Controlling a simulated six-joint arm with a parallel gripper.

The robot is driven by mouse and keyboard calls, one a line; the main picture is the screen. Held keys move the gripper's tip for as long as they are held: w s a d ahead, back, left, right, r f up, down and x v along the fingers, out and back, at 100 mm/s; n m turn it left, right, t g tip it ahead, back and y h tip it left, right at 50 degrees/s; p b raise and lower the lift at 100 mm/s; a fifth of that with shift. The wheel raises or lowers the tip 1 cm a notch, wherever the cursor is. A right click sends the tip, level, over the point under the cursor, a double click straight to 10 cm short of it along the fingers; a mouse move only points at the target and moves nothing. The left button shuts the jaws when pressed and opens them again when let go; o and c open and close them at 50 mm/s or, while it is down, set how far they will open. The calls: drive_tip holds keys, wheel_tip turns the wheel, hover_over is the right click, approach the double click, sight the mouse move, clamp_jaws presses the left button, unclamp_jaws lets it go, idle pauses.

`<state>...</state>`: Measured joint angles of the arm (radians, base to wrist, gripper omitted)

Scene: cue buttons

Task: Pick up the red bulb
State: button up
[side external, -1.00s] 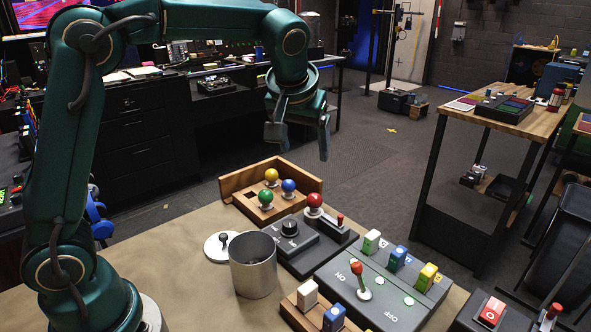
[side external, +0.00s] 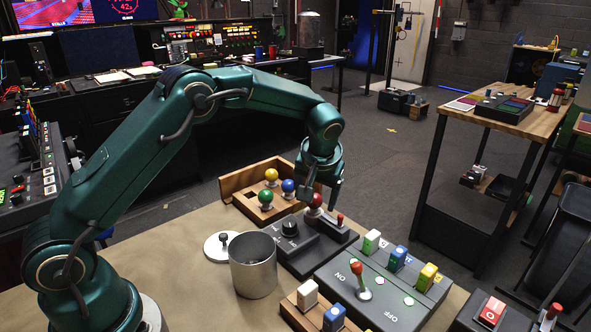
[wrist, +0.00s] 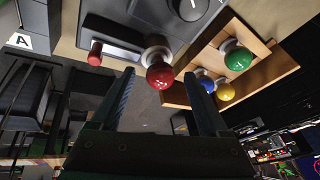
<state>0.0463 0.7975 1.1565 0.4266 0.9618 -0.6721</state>
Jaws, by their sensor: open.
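The red bulb (side external: 315,201) sits upright in a pale socket at the back of the dark console. It also shows in the wrist view (wrist: 160,75), between the two fingertips in the picture. My gripper (side external: 320,197) is open and points down at the bulb. In the side view its fingers overlap the bulb's upper part. In the wrist view my gripper (wrist: 158,74) has visible space on both sides of the bulb. I cannot tell whether the fingertips are level with the bulb or still above it.
A wooden holder (side external: 240,184) with yellow, blue and green bulbs stands close on the left. A red-tipped lever (side external: 340,219) stands close on the right. The console (side external: 310,247) carries a black knob (side external: 290,226). A metal can (side external: 253,268) stands in front.

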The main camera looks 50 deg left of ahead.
clamp_jaws()
drive_tip(key=shift+r, duration=0.15)
drive_tip(key=shift+r, duration=0.6)
drive_tip(key=r, duration=0.3)
drive_tip(key=shift+s+a, duration=0.15)
drive_tip(key=shift+a, duration=0.1)
drive_tip(key=s+a+r, duration=0.6)
drive_tip(key=a, duration=0.3)
drive_tip(key=shift+r, duration=0.25)
drive_tip(key=shift+a, duration=0.1)
